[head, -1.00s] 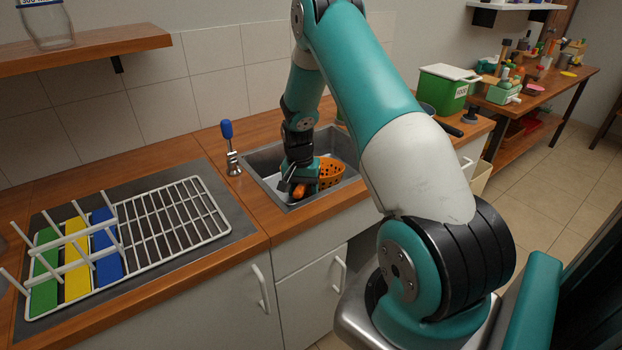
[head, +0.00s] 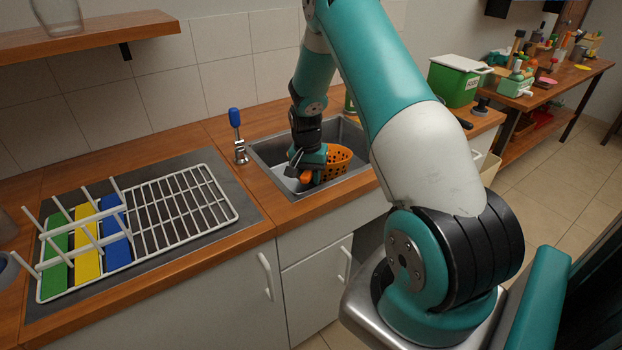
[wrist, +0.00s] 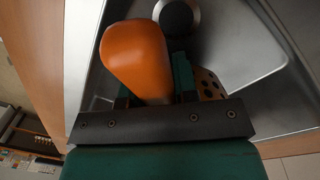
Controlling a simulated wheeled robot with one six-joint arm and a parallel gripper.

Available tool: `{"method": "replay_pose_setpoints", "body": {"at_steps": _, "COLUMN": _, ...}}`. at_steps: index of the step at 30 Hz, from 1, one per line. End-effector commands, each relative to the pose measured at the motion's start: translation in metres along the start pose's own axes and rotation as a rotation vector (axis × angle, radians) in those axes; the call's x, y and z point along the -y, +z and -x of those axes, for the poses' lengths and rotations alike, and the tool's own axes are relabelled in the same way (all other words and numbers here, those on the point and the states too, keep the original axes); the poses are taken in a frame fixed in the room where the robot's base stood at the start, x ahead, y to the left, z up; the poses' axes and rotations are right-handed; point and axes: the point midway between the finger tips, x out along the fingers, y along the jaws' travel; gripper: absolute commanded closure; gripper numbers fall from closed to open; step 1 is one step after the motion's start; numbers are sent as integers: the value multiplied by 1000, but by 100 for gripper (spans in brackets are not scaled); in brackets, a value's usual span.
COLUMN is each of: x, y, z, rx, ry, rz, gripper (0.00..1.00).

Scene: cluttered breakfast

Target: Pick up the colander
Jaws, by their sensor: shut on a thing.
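The orange colander (head: 338,161) with dark holes is in the metal sink in the head view, tilted beside my gripper. My gripper (head: 308,173) is down at the sink and shut on the colander's orange handle, which sticks out on the near left side. In the wrist view the rounded orange handle (wrist: 138,58) rises between the fingers, and a piece of the perforated colander (wrist: 208,84) shows at the right. Most of the bowl is hidden by my gripper there. I cannot tell whether the colander touches the sink floor.
The sink (head: 275,155) has raised rims close around my gripper. A blue-handled tap (head: 236,133) stands at its left. A white dish rack (head: 180,203) with green, yellow and blue boards lies left. A green bin (head: 455,82) stands at the back right.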

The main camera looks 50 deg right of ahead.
Motion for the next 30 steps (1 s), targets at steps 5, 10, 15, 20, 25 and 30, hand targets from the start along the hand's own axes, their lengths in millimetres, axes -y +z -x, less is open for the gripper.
{"method": "replay_pose_setpoints", "body": {"at_steps": 5, "x": -2, "y": -2, "z": 40, "rx": -8, "ry": -5, "rz": -1, "gripper": 100}}
{"method": "replay_pose_setpoints", "body": {"at_steps": 10, "x": -6, "y": -1, "z": 94, "rx": -9, "ry": -5, "rz": -1, "gripper": 100}}
{"method": "replay_pose_setpoints", "body": {"at_steps": 15, "x": -9, "y": -1, "z": 140, "rx": -7, "ry": -4, "rz": -1, "gripper": 100}}
{"method": "replay_pose_setpoints", "body": {"at_steps": 20, "x": -11, "y": 0, "z": 169, "rx": -5, "ry": -3, "rz": 0, "gripper": 100}}
{"method": "replay_pose_setpoints", "body": {"at_steps": 25, "x": -12, "y": 0, "z": 184, "rx": -3, "ry": -2, "rz": 0, "gripper": 100}}
{"method": "replay_pose_setpoints", "body": {"at_steps": 30, "x": -12, "y": 0, "z": 187, "rx": -2, "ry": -1, "rz": 0, "gripper": 100}}
